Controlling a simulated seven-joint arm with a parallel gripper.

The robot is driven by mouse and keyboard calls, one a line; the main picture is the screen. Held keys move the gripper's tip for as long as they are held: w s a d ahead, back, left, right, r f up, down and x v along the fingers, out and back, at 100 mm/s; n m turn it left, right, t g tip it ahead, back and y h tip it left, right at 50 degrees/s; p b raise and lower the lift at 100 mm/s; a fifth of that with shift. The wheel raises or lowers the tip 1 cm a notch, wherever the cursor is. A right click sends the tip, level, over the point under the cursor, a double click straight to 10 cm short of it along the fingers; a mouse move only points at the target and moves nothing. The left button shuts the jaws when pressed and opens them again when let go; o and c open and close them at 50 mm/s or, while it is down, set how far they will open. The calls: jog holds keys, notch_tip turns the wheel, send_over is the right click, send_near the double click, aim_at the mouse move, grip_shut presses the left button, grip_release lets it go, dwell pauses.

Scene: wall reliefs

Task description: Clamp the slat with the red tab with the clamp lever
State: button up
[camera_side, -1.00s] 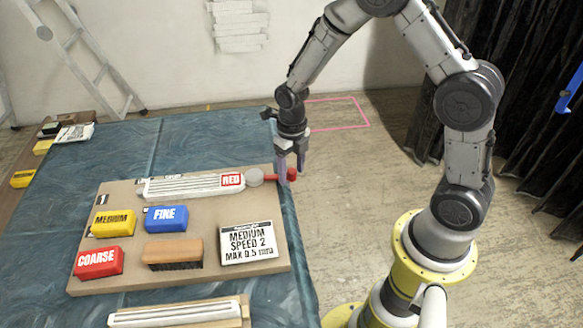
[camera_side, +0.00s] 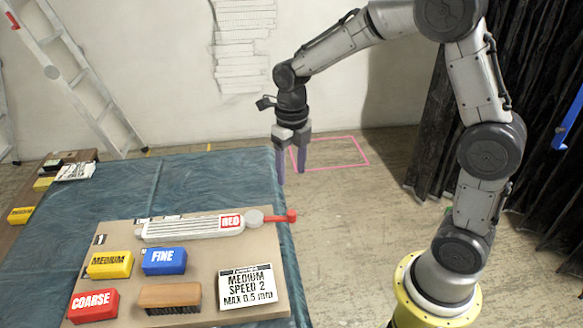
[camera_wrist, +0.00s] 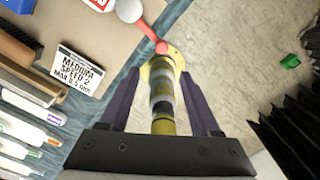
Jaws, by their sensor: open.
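The slat with the red tab (camera_side: 190,229) is a long pale ribbed piece lying flat near the back edge of the board. Its red tab (camera_side: 231,222) reads "RED" at its right end. The clamp lever (camera_side: 282,217) has a round pale pivot beside the tab and a red handle pointing right, past the board's edge. The wrist view shows the lever (camera_wrist: 147,30) at top centre, beyond my fingertips. My gripper (camera_side: 291,170) is open, empty and pointing down, above and apart from the lever. Whether the lever presses on the slat I cannot tell.
The board (camera_side: 205,266) also carries a yellow MEDIUM block (camera_side: 110,265), a blue FINE block (camera_side: 164,261), a red COARSE block (camera_side: 93,306), a brush (camera_side: 170,298) and a speed card (camera_side: 247,287). Open floor lies right of the blue-covered table (camera_side: 215,180).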

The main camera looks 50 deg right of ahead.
jog(key=c, duration=0.4)
jog(key=shift+w+d+m, duration=0.15)
jog(key=shift+m, duration=0.65)
jog(key=shift+c, duration=1.4)
jog(key=m, duration=0.1)
jog(key=s+f+m, duration=0.1)
jog(key=shift+d+f+m+h, duration=0.15)
jog(key=shift+d+m+h, duration=0.1)
jog(key=shift+m+h, duration=0.15)
grip_shut()
jog(key=s+a+f+m+t+h, duration=0.1)
jog(key=s+a+f+m+t, duration=0.1)
jog(key=s+a, duration=0.45)
jog(key=x, duration=0.9)
jog(key=shift+w+a+f, duration=0.1)
jog(key=shift+a+f, duration=0.1)
jog(key=shift+f, duration=0.1)
jog(key=shift+w+d+f, duration=0.25)
jog(key=shift+w+d, duration=0.8)
jog(key=shift+w, duration=0.1)
jog(key=shift+w+d, duration=0.35)
jog(key=shift+w, duration=0.05)
